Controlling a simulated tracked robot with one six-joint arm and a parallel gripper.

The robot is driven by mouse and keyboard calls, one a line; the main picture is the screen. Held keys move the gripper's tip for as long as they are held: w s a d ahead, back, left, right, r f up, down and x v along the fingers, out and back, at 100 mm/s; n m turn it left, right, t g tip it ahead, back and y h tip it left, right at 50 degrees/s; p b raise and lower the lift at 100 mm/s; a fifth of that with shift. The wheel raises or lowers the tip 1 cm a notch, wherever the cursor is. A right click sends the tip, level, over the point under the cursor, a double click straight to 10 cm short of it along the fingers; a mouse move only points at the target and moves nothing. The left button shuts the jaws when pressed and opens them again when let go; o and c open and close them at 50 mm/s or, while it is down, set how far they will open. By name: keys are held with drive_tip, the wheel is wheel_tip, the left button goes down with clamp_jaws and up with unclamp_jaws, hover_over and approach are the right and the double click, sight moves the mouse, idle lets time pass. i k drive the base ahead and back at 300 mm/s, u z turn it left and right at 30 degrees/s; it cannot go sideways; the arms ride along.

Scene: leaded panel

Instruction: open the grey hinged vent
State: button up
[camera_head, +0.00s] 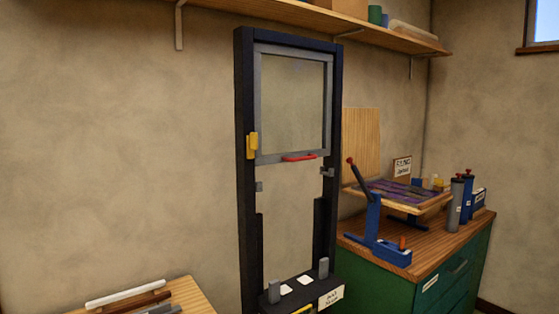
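The grey hinged vent (264,100) is a grey-framed pane in the upper part of a tall dark frame (246,200). It looks shut, lying within the frame, though a small gap would be hard to see. A red handle (299,157) is on its bottom rail. A yellow block (252,145), perhaps a catch, sits at its lower left on the dark upright. The hinges cannot be made out. My gripper is not in view.
Grey tabs (259,187) stick out below the vent. A lower ledge (283,296) carries grey posts and white pads. A green cabinet (450,285) with a blue clamp stand (376,225) stands to the right. A wooden table (190,296) with strips is lower left. A shelf (290,22) runs above.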

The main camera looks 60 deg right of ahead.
sight(260, 49)
drive_tip(key=u, duration=1.5)
drive_tip(key=k, duration=1.2)
drive_tip(key=z, duration=2.15)
